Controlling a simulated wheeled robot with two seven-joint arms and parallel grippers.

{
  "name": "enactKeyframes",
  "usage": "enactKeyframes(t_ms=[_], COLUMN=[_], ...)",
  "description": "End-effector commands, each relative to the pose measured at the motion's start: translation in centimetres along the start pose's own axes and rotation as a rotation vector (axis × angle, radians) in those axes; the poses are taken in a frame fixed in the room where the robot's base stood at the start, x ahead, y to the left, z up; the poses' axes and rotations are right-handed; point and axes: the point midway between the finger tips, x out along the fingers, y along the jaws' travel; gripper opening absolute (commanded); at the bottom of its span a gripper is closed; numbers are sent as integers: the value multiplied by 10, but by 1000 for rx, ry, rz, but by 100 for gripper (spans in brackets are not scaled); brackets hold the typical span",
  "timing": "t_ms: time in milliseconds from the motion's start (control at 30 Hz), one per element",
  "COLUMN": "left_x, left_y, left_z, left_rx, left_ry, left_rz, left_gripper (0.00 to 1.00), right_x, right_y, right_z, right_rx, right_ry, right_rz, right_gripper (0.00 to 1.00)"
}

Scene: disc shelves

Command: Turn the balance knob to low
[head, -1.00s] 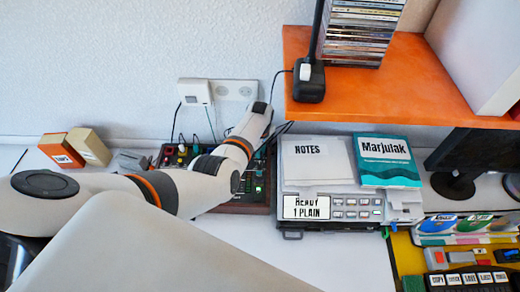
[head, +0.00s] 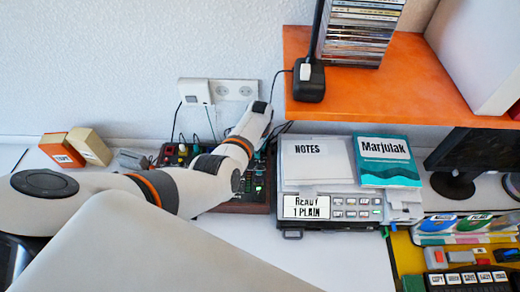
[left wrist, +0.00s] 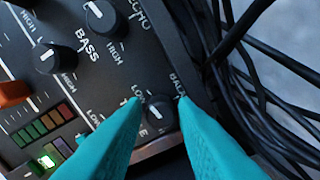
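The balance knob (left wrist: 160,111), small, dark and round with a pale mark, shows between my left gripper's two teal fingers in the left wrist view, beside a partly covered label starting "BALA". A LOW label lies just to its upper left. My left gripper (left wrist: 160,98) is open, with its fingertips apart on either side of the knob. I cannot tell whether they touch it. In the head view, my left arm covers part of the dark mixer (head: 246,208) and hides the fingertips. My right gripper is not in view.
The bass knob (left wrist: 50,57) and echo knob (left wrist: 100,16) sit nearby on the panel. Black cables (left wrist: 245,75) run close along the right of the mixer. A grey printer (head: 330,209) stands right of it, and an orange shelf (head: 400,90) overhangs behind.

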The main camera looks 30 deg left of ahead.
Motion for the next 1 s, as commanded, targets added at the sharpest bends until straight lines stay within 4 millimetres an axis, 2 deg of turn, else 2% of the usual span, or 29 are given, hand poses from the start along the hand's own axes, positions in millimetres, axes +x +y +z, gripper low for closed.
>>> enactKeyframes(t_ms=[233,367,633,1000], left_x=[-2,-10,-52,-110], left_y=[-1,-2,0,0], left_z=[0,0,0,0], left_rx=[0,0,-1,0], left_ry=[0,0,0,-1], left_rz=[-4,-6,-6,-4], left_gripper=[28,28,28,28], right_x=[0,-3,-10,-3], right_y=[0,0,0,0], right_z=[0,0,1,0], right_rx=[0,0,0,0], right_ry=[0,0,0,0], right_rz=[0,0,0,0], right_gripper=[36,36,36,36])
